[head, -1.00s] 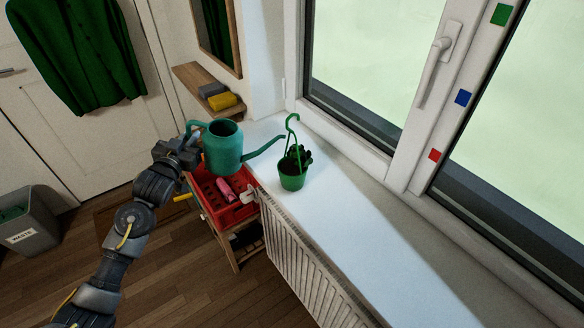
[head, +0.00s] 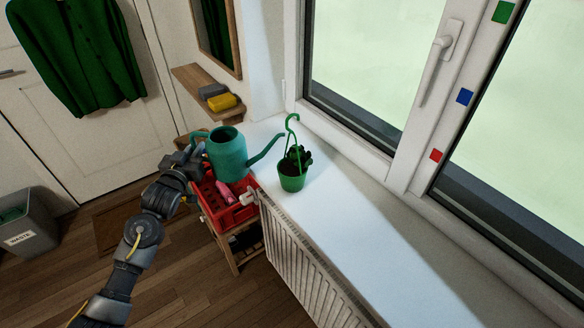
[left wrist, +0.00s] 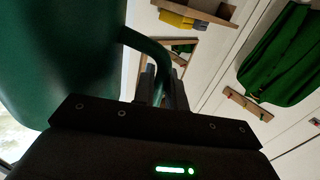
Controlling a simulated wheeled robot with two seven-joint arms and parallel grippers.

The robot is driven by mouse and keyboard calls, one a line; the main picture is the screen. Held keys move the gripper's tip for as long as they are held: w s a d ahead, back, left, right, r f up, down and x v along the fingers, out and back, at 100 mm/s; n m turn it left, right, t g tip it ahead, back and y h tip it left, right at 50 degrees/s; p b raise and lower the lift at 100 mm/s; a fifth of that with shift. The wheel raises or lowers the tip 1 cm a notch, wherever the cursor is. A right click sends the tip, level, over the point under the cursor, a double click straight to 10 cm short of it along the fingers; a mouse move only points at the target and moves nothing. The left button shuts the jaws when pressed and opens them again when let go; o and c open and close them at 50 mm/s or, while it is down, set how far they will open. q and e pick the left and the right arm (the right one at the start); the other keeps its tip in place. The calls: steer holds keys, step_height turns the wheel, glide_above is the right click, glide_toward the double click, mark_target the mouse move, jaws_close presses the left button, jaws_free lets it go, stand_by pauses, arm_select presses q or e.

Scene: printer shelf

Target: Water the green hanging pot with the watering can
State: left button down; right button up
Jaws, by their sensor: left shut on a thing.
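The teal watering can (head: 226,156) is held in the air above the red crate, its spout pointing right toward the green hanging pot. My left gripper (head: 196,150) is shut on the can's handle at its left side; the can's body (left wrist: 60,60) and handle (left wrist: 150,45) also show in the left wrist view. The can is tilted slightly toward its spout. The spout tip is near the pot's hook, and I cannot tell how far above the plant it is. The green hanging pot (head: 291,183) stands upright on the windowsill with a dark plant and a hook. My right gripper is not in view.
A red crate (head: 238,214) with a pink item stands on a wooden rack beside the radiator (head: 300,270). The white windowsill (head: 370,240) is clear right of the pot. A window handle (head: 440,65) projects at the right. A wall shelf (head: 190,78) holds yellow and grey blocks.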

arm_select(q)
steer(key=shift+r, duration=0.3)
steer(key=shift+r+p, duration=2.45)
